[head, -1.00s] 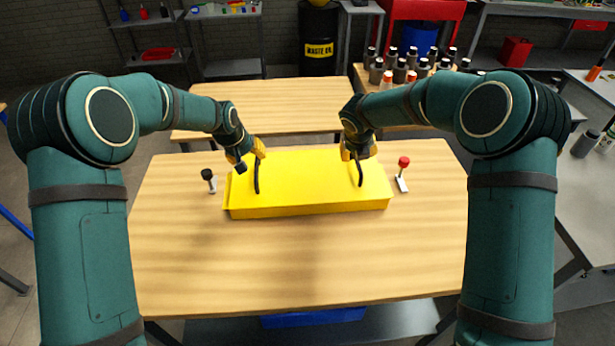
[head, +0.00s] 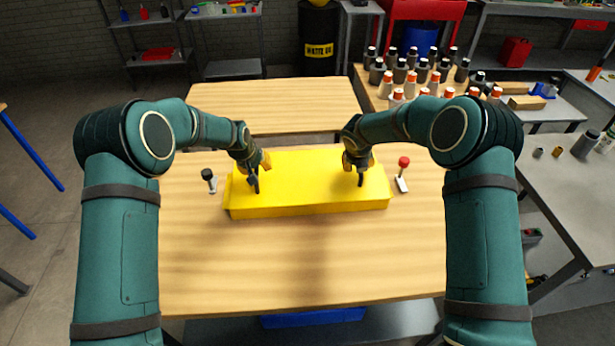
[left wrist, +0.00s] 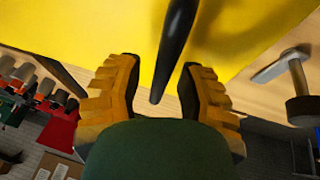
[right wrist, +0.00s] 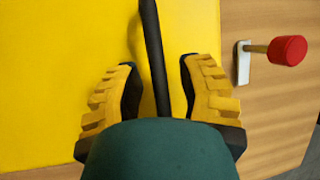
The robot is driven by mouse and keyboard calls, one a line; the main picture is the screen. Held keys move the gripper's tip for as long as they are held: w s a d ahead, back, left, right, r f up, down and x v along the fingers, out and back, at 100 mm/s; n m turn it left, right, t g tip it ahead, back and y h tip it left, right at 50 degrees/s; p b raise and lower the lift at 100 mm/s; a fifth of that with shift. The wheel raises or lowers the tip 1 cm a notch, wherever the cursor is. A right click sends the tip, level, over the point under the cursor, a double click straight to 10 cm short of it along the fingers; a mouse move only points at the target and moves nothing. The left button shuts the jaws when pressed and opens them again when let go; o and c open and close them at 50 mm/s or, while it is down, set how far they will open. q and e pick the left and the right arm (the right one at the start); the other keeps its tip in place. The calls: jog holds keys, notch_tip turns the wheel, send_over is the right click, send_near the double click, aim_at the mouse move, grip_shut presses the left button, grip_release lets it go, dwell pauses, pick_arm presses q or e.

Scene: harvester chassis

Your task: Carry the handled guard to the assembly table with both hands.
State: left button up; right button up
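The yellow guard (head: 310,180) lies flat on the near wooden table (head: 300,260), with a black handle near each end. My left gripper (head: 256,170) is at the guard's left handle. In the left wrist view the black left handle (left wrist: 176,40) runs between the open fingers of that gripper (left wrist: 160,90), with gaps on both sides. My right gripper (head: 358,168) is at the right handle (head: 361,179). In the right wrist view the right handle (right wrist: 153,50) passes between the open fingers (right wrist: 160,85), apart from both.
A black-knobbed clamp (head: 208,177) stands left of the guard and a red-knobbed clamp (head: 402,174) right of it. A second wooden table (head: 280,100) behind is bare. Several bottles (head: 415,70) crowd a table at the back right. The near table's front is clear.

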pick_arm(q)
grip_shut()
pick_arm(e)
grip_shut()
pick_arm(q)
jog(key=shift+r, duration=0.2)
pick_arm(e)
jog(key=shift+r, duration=0.2)
jog(key=shift+r, duration=0.1)
